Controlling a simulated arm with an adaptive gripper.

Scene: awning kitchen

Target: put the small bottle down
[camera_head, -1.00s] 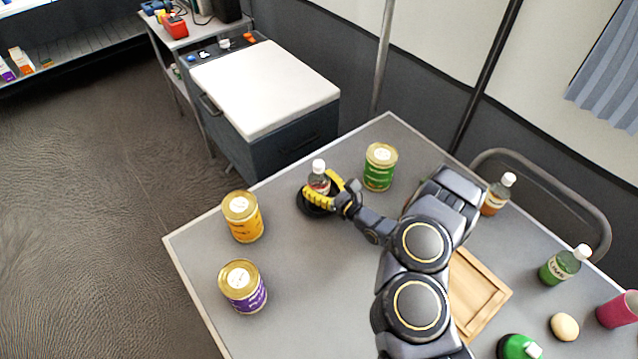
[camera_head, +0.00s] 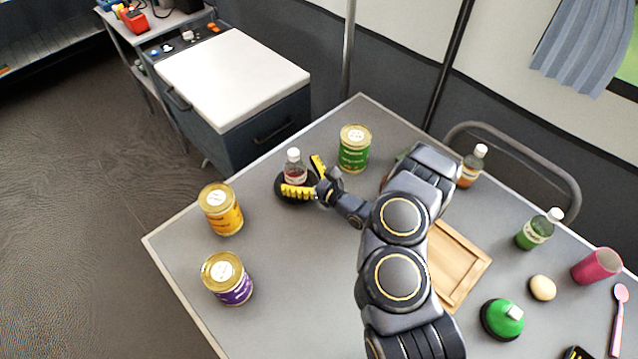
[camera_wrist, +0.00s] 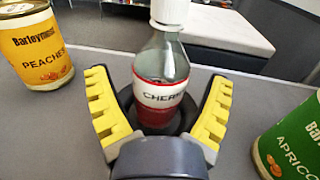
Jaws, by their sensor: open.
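The small bottle (camera_head: 294,168) has a white cap, a white label reading "CHERR" and dark red contents. It stands upright on a round black base (camera_head: 297,199) on the table. In the wrist view the bottle (camera_wrist: 161,70) is between the yellow fingers of my gripper (camera_wrist: 160,110), with a gap on each side. My gripper (camera_head: 308,178) is open around the bottle in the head view, its fingers spread apart. The bottom of the bottle is partly hidden by my gripper in the wrist view.
A peaches can (camera_head: 221,210) and a purple-labelled can (camera_head: 228,278) stand left. A green apricot can (camera_head: 354,149) stands close behind right. A wooden board (camera_head: 458,266), other bottles, a pink cup (camera_head: 597,266) and a green-topped round item (camera_head: 502,319) lie right. Bare table lies between the cans.

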